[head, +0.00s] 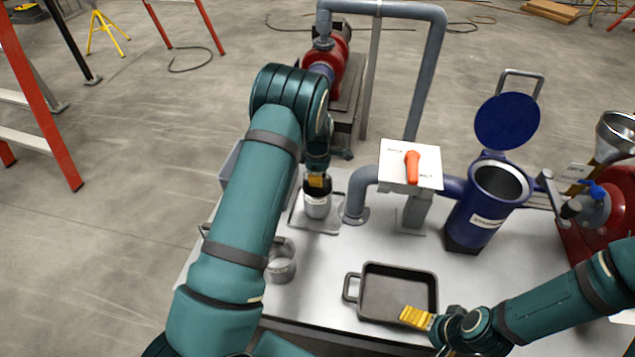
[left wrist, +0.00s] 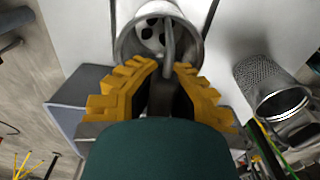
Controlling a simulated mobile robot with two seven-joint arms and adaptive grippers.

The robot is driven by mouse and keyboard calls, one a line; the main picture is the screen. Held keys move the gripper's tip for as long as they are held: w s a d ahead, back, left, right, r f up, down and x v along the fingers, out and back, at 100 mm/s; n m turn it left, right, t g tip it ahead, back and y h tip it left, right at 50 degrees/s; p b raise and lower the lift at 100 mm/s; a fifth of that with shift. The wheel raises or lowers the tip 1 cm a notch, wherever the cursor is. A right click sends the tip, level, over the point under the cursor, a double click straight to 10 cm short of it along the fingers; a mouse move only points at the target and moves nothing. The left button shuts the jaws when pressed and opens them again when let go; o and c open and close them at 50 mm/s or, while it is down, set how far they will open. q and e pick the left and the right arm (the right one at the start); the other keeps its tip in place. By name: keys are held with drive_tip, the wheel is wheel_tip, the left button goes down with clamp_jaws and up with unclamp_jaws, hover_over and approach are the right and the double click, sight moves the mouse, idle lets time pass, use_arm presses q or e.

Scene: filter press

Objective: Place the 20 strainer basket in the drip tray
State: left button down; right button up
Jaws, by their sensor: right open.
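My left gripper (head: 318,181) points down at the top of a labelled strainer basket (head: 317,206), which is upright on a square grey tray at the back left of the table. In the left wrist view the basket (left wrist: 128,42) has large holes in its bottom, and its upright handle runs between the yellow fingers. I cannot tell whether they touch the handle. A second, mesh basket (head: 281,268) stands nearer the front; it also shows in the left wrist view (left wrist: 280,100). A dark pan-like tray (head: 372,312) lies at the front. My right gripper (head: 418,317) is open at its front right corner. The number 20 is not readable.
A blue strainer housing (head: 478,222) with its lid up stands on the right. A grey bin (head: 230,163) is at the back left. Bare tabletop lies between the baskets and the dark tray.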

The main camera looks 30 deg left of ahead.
use_arm(q)
drive_tip(key=shift+f, duration=0.4)
drive_tip(key=shift+f, duration=0.15)
drive_tip(key=c, duration=1.1)
unclamp_jaws()
drive_tip(key=shift+c, duration=0.2)
